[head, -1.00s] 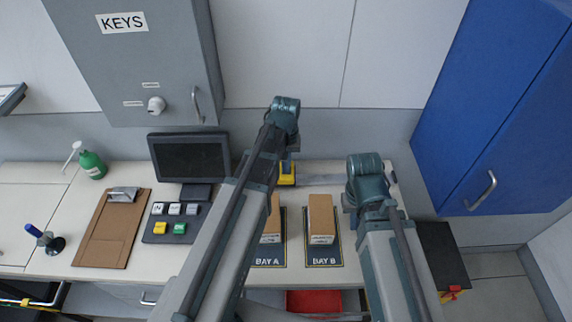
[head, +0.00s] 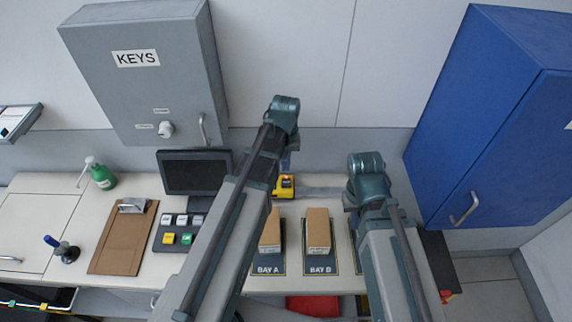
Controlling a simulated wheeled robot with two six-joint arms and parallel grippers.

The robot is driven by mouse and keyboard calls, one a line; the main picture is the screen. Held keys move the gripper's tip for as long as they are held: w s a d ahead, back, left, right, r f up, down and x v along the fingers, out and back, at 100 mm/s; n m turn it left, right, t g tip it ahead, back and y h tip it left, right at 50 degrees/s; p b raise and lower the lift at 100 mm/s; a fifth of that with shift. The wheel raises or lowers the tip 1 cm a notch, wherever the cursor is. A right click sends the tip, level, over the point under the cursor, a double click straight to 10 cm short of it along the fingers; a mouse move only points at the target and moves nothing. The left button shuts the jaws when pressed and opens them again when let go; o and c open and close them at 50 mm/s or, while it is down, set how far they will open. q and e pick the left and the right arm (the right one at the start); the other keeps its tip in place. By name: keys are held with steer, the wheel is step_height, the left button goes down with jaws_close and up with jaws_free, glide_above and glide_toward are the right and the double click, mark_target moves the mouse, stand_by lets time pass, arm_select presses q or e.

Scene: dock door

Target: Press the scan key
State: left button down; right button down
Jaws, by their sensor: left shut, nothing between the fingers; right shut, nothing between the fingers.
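A dark key panel (head: 158,240) lies on the counter below the monitor, left of my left arm. The key labels are too small to read, so I cannot tell which is the scan key. My two arms rise from the bottom of the head view, over the counter and right of the panel. Their visible ends are joints; the fingers of both grippers are hidden.
A dark monitor (head: 195,172) stands behind the panel. A clipboard (head: 122,240), a green bottle (head: 103,177) and a stamp (head: 68,252) are to the left. Boxes stand on the BAY A (head: 268,270) and BAY B (head: 318,267) mats. A yellow device (head: 284,188) sits behind them.

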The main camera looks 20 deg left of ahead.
step_height(320, 180, up, 6)
steer(key=p, duration=0.4)
steer(key=shift+f, duration=0.1)
stand_by(0.4)
